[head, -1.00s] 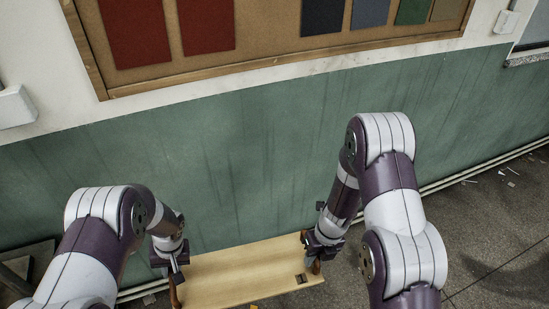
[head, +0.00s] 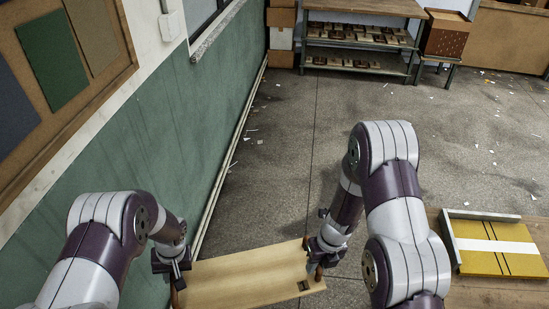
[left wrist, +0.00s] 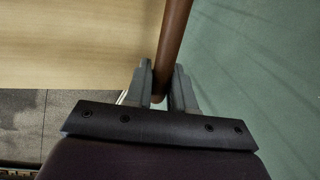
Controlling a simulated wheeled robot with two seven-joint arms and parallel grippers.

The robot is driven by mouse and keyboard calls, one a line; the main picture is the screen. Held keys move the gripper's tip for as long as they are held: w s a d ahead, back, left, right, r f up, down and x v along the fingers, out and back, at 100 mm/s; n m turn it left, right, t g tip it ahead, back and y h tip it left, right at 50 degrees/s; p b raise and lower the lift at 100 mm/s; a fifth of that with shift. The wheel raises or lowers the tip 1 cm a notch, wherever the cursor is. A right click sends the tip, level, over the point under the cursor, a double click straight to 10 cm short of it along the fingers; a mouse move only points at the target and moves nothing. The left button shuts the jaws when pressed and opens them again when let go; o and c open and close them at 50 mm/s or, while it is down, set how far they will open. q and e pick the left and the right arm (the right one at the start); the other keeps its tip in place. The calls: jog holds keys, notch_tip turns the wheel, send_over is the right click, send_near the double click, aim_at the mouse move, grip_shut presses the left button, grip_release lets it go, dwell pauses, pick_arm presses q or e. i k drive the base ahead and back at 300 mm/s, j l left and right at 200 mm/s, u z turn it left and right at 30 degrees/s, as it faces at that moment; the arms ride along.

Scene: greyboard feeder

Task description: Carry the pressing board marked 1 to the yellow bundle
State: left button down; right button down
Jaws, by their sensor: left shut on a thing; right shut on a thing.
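The pressing board (head: 245,277) is a pale wooden panel with a small dark mark near its right end; the mark is too small to read. It is held in front of me between my two grippers, clear of any table. My left gripper (head: 174,270) is shut on the brown handle at its left end; the left wrist view shows the fingers (left wrist: 160,88) around that handle (left wrist: 172,45). My right gripper (head: 319,262) is shut on the handle at its right end. The yellow bundle (head: 482,262) lies to the right, with a white band and dark lines across it.
The bundle lies on a wooden table (head: 470,294) with a metal edge bar (head: 451,240). A green wall (head: 165,150) runs close on the left. A shelf rack (head: 355,47) and boxes (head: 283,40) stand at the back. The floor (head: 290,140) between is open, with scattered scraps.

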aim_at(479, 248)
jog(key=i+z, duration=0.3)
jog(key=z, duration=0.2)
jog(key=i+j+z, duration=0.1)
jog(key=i+z, duration=0.35)
jog(key=i+j+z, duration=0.2)
jog(key=z, duration=0.3)
jog(key=i+j+z, duration=0.25)
jog(key=z, duration=0.25)
jog(key=i+z, duration=0.3)
jog(key=z, duration=0.2)
jog(key=i+j+z, duration=0.1)
jog(key=i+z, duration=0.2)
jog(key=z, duration=0.2)
jog(key=i+j+z, duration=0.25)
jog(key=z, duration=0.25)
jog(key=i, duration=0.15)
